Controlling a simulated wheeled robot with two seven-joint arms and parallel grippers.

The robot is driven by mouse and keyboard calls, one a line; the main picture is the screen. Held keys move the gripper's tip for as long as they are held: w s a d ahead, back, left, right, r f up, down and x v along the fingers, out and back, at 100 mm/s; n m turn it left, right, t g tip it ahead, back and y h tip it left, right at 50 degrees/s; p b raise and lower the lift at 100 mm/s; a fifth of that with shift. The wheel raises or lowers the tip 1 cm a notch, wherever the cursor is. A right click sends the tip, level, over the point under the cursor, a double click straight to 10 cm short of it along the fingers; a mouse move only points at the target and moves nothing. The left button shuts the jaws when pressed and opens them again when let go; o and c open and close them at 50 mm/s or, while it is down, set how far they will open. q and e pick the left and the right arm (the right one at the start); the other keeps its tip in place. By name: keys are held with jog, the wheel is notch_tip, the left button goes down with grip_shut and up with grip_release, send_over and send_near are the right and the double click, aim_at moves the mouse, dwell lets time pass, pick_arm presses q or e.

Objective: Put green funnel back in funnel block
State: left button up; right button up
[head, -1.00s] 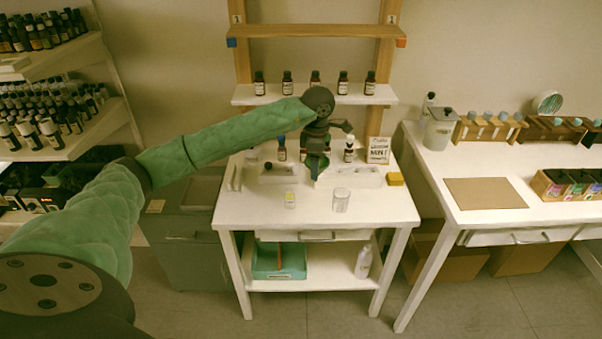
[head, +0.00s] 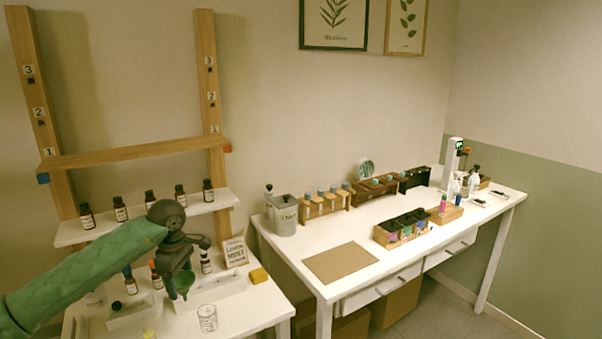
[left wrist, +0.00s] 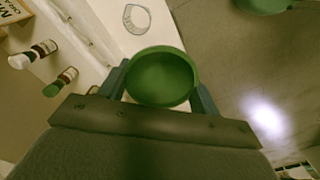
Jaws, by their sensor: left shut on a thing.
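The green funnel (head: 186,279) is held upright in my left gripper (head: 178,284) above the left white table. In the left wrist view the funnel's round green mouth (left wrist: 162,77) sits between the two fingers, which are shut on it. Its lower part is hidden there. I cannot tell for certain which of the blocks is the funnel block. A small wooden block (head: 447,216) with pink and blue pieces stands on the right table, too small to make out. My right gripper is out of view.
A glass beaker (head: 208,318) stands in front of the funnel. Bottles (head: 157,275), a sign (head: 236,251) and a yellow block (head: 259,275) stand nearby.

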pick_arm(q)
jog(key=m, duration=0.1)
jog(key=d+m, duration=0.1)
jog(key=m, duration=0.1)
jog(key=s+d+f+m, duration=1)
jog(key=s+f+m, duration=0.2)
jog(key=s+m, duration=0.1)
jog(key=shift+d, duration=0.35)
jog(key=shift+f, duration=0.1)
